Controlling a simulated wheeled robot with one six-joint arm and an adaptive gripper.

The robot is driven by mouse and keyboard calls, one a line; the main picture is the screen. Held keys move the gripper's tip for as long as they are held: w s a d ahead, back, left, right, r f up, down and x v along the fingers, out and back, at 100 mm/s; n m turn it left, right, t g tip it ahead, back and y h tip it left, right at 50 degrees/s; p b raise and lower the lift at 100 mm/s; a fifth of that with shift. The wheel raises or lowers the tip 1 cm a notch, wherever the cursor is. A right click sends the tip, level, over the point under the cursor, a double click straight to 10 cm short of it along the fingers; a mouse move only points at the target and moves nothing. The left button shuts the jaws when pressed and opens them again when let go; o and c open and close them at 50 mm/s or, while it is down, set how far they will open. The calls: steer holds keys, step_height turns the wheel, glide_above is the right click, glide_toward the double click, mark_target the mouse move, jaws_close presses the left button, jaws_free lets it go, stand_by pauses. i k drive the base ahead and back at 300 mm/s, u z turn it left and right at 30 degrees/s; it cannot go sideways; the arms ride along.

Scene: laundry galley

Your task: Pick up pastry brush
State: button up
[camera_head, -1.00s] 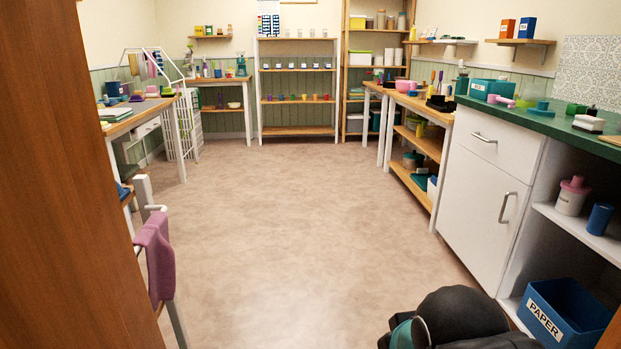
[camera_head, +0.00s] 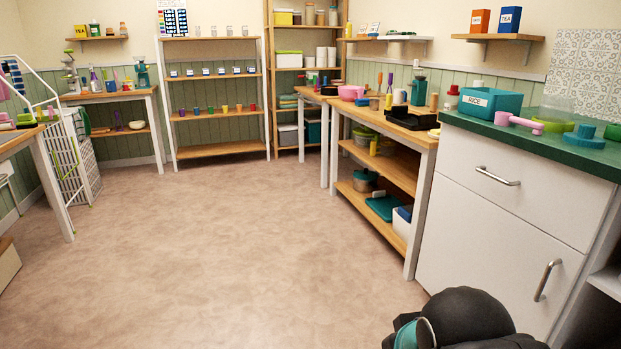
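I cannot make out a pastry brush for certain in the head view; the small items on the surfaces are too small to tell apart. Several upright utensils, one with a purple top (camera_head: 389,76), stand on the wooden table (camera_head: 428,144) at the right. Other upright tools (camera_head: 105,80) stand on the back left table (camera_head: 130,93). My arm's dark, rounded part shows at the bottom right; my gripper's fingers are not in view.
The floor (camera_head: 210,240) ahead is wide and clear. The white cabinet (camera_head: 490,210) and wooden table bound the right side. A white-framed desk (camera_head: 48,180) and drying rack (camera_head: 75,165) stand at the left. Open shelves (camera_head: 215,150) line the back wall.

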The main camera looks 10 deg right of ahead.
mark_target(387, 110)
steer(key=z, duration=0.3)
steer(key=i, duration=1.4)
steer(key=z, duration=0.25)
